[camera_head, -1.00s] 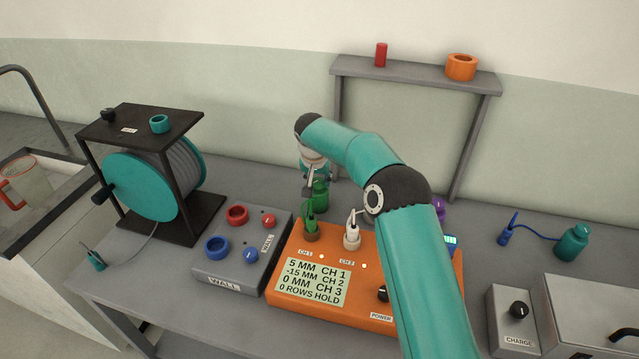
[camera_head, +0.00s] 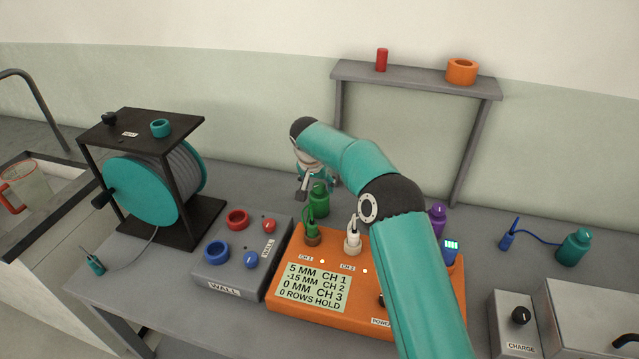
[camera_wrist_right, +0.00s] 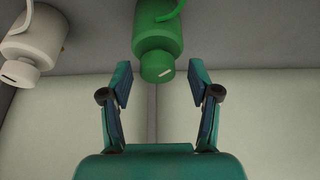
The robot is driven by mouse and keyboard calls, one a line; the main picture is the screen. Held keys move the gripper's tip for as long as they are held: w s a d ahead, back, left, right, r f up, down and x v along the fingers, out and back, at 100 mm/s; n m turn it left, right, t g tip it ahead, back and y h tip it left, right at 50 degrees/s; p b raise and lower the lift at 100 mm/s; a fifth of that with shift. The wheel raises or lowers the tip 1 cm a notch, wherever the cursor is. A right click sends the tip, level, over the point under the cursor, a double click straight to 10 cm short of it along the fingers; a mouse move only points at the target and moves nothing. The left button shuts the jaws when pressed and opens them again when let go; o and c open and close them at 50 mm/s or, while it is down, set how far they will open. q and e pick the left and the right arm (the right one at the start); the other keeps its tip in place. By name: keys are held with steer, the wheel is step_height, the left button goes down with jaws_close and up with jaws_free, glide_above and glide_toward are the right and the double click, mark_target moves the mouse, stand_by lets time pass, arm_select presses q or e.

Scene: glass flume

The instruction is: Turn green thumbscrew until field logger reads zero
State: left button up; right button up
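The orange field logger (camera_head: 285,302) stands on the bench. Its screen (camera_head: 313,287) reads 5 MM CH 1, -15 MM CH 2, 0 MM CH 3, 0 ROWS HOLD. A green cable runs from the CH 1 plug (camera_head: 312,238) to a green bottle-shaped body (camera_head: 319,203) behind the logger. In the right wrist view, the green thumbscrew (camera_wrist_right: 157,67) is the narrower knob with a white mark on the green body (camera_wrist_right: 158,37). My right gripper (camera_head: 302,192) is open; in the wrist view its fingertips (camera_wrist_right: 161,80) flank the knob's end with gaps visible. My left gripper is out of view.
A white body (camera_wrist_right: 33,35) with its own knob is beside the green one. A purple body (camera_head: 437,218) stands right of my right arm, which covers part of the logger. A grey WALL box (camera_head: 224,278) and cable reel (camera_head: 142,187) are left.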

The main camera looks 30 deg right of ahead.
steer(key=shift+r, duration=0.1)
steer(key=v, duration=1.1)
steer(key=shift+s+r, duration=0.2)
steer(key=shift+r, duration=0.1)
